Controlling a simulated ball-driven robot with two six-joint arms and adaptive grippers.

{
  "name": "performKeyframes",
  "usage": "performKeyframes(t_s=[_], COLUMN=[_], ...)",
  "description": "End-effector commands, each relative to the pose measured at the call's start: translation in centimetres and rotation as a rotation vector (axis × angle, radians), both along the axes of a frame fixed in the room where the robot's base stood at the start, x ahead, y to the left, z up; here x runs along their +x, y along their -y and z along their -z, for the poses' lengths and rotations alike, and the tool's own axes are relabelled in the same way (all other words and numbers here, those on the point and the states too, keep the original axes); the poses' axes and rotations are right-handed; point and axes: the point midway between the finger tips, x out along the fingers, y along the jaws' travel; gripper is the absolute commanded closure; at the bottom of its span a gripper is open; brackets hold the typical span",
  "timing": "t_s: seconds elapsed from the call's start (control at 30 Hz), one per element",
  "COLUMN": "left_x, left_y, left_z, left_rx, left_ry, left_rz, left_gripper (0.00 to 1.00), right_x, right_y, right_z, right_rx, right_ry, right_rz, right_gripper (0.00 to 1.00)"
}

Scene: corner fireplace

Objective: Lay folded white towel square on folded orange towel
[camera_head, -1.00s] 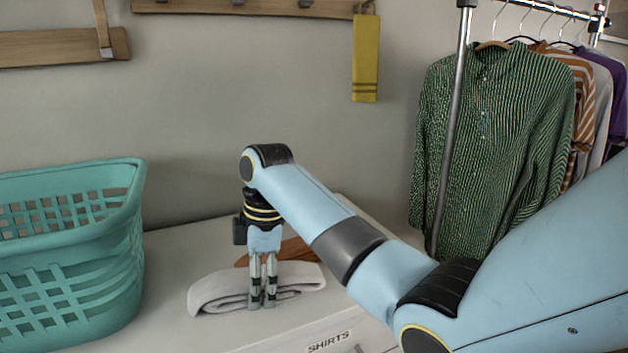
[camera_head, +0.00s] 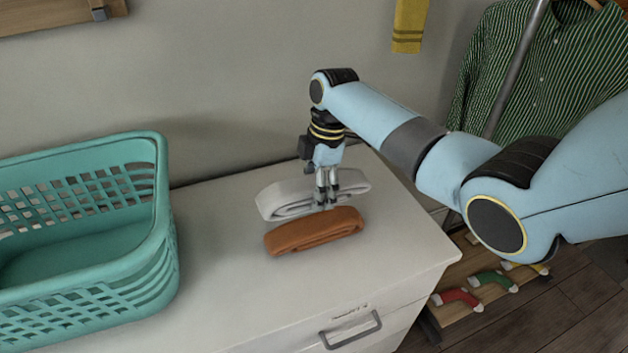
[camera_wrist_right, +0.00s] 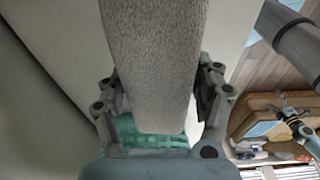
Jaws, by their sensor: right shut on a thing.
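The folded white towel (camera_head: 278,204) is a pale grey-white roll-like fold in the head view. My right gripper (camera_head: 327,203) points down and is shut on it near its middle. In the wrist view the towel (camera_wrist_right: 155,50) runs between the two fingers of the gripper (camera_wrist_right: 160,98). The folded orange towel (camera_head: 315,232) lies on the white dresser top, just below the white towel in the picture and roughly parallel to it. I cannot tell how high the white towel is or whether the two touch.
A teal laundry basket (camera_head: 160,250) stands on the left of the dresser top (camera_head: 230,290). The top is clear in front of the towels. A green striped shirt (camera_head: 510,75) hangs at right.

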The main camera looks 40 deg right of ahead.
Motion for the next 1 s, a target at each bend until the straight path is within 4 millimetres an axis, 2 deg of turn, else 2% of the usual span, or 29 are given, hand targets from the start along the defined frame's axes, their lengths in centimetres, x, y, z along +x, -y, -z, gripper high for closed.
performKeyframes(t_s=[0.03,0.37,0.6,1.0], left_x=[0.0,1.5,1.5,1.0], left_y=[0.2,0.3,0.3,0.3], left_z=[0.9,5.0,5.9,5.9], left_rx=[-0.002,-0.004,-0.004,-0.004], left_ry=[0.0,0.023,0.024,0.015], left_rz=[-0.001,0.0,0.0,-0.001], left_gripper=[0.01,0.01,0.01,0.01], right_x=[0.0,0.0,0.1,0.1], right_y=[0.0,0.0,0.0,0.0], right_z=[0.9,4.8,6.5,6.6], right_rx=[0.0,0.0,0.0,0.0], right_ry=[0.001,0.0,0.001,0.001], right_rz=[0.0,0.0,0.001,0.0], right_gripper=[0.73,0.73,0.73,0.73])
